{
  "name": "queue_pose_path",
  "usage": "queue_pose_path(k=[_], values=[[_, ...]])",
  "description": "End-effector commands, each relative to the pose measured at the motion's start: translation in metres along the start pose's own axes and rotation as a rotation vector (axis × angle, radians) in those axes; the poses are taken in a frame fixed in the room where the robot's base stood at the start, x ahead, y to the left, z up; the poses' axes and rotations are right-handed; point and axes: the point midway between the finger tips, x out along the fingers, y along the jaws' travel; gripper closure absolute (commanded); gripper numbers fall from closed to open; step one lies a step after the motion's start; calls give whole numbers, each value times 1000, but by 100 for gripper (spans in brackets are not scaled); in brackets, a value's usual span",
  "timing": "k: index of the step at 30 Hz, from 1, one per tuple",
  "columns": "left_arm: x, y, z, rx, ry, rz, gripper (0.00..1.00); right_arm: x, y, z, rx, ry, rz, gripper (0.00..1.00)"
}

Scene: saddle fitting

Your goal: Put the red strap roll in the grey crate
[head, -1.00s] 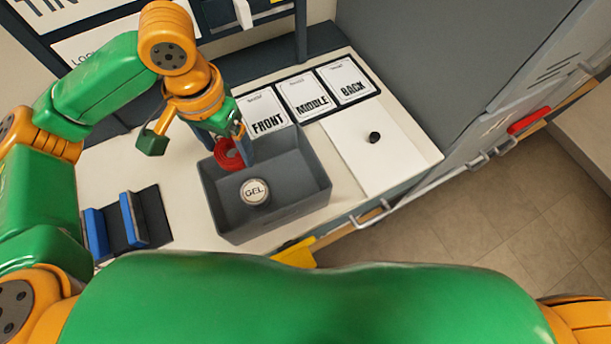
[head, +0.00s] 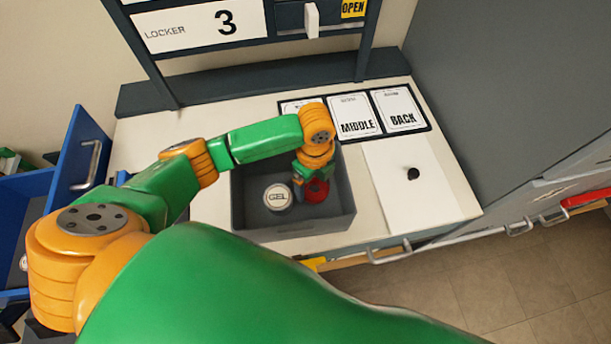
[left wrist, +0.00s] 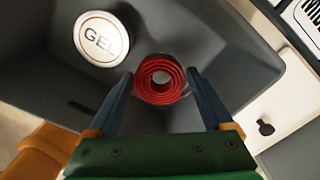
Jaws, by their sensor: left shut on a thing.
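The red strap roll (head: 317,192) shows inside the outline of the grey crate (head: 292,229), in its right half, below my left gripper (head: 314,183). In the left wrist view the roll (left wrist: 160,80) sits between the tips of my left gripper (left wrist: 160,84), its open coil end facing the camera. My left gripper is shut on it. The grey crate's floor and walls (left wrist: 240,62) surround it in that view. I cannot tell whether the roll touches the crate floor. My right gripper is not in view.
A round white GEL tin (head: 278,197) is in the crate, left of the roll. Cards marked MIDDLE (head: 355,115) and BACK (head: 398,108) lie behind. A white board with a black knob (head: 413,174) lies right of the crate. A blue drawer (head: 82,160) is at left.

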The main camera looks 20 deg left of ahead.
Motion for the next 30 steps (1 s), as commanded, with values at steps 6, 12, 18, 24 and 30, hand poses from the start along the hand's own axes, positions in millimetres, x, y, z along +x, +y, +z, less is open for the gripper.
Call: queue_pose_path(k=[6,12,18,24,30], values=[[40,0,0,-2,0,1,80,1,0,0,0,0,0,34],[44,0,0,-1,0,-2,80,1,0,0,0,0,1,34],[46,0,0,-1,0,-1,7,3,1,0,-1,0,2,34],[46,0,0,-2,0,-1,0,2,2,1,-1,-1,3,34],[23,-2,0,-1,1,-6,0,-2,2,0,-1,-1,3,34]])
